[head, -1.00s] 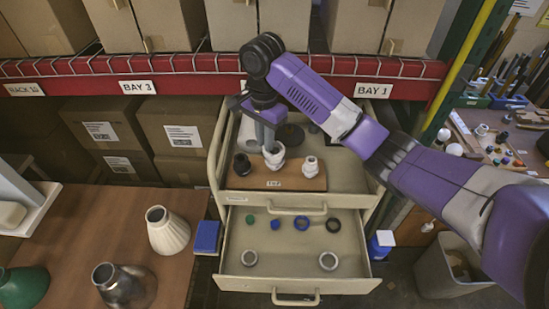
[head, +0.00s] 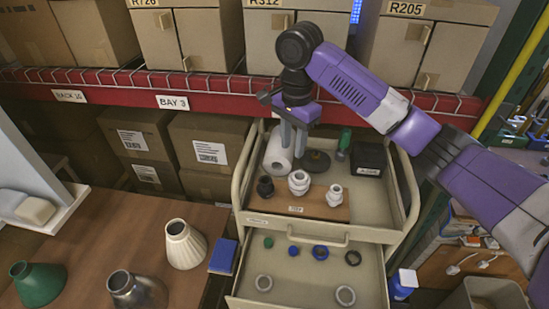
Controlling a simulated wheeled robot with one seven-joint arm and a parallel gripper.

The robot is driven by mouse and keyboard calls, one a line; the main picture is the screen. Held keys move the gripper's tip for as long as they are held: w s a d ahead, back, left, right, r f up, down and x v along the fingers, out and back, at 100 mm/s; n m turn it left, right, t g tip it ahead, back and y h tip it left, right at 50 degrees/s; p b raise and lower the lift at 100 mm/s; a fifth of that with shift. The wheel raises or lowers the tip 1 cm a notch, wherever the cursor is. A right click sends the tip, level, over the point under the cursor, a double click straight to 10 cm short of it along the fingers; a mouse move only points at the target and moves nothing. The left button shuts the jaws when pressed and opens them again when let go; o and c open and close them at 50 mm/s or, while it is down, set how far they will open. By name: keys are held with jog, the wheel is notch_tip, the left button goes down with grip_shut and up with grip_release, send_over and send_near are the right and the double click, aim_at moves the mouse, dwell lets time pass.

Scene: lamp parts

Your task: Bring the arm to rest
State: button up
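My gripper (head: 293,152) hangs above the top of the cart (head: 385,212), with its two grey fingers pointing down, slightly apart and empty. Below it, a wooden board (head: 318,207) carries a black lamp fitting (head: 265,188), a larger white fitting (head: 298,184) in the middle and a smaller white fitting (head: 334,196). All three stand upright. The fingertips look clear above the middle fitting. My purple arm reaches in from the right.
A paper roll (head: 276,157), a round black base (head: 316,162) and a black box (head: 368,157) are on the cart. Its open drawer (head: 306,276) holds several rings. Cream (head: 185,244), silver (head: 137,290) and green (head: 37,284) shades stand on the left table. The red shelf beam (head: 215,94) runs behind.

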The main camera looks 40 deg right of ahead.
jog(key=shift+r, duration=0.1)
jog(key=w+a+r+n+t+y, duration=0.1)
jog(key=w+a+r+n+t, duration=0.1)
jog(key=w+r+n+t, duration=0.3)
jog(key=w+a+n+t, duration=0.2)
jog(key=w, duration=0.5)
jog(key=w+a+r+n+t+y+b, duration=0.1)
jog(key=w+a+r+n+t+y, duration=0.15)
jog(key=a+t, duration=0.3)
jog(key=w+a+r+n+t+y+b, duration=0.1)
jog(key=a+r+t, duration=0.25)
jog(key=a, duration=0.25)
jog(key=s+a+f+n+h+b, duration=0.1)
jog(key=s+f, duration=0.7)
jog(key=s, duration=0.8)
jog(key=s+a+f+n+g+h+b, duration=0.1)
jog(key=s+f, duration=0.7)
jog(key=s, duration=0.9)
jog(key=s+a+f+n+h+b, duration=0.2)
jog(key=s+f, duration=0.6)
jog(key=s, duration=0.8)
jog(key=a+n+b, duration=0.1)
jog(key=a+n, duration=0.1)
jog(key=n, duration=0.1)
jog(key=shift+s+a+f, duration=0.15)
jog(key=shift+s+f, duration=0.2)
jog(key=shift+f, duration=0.05)
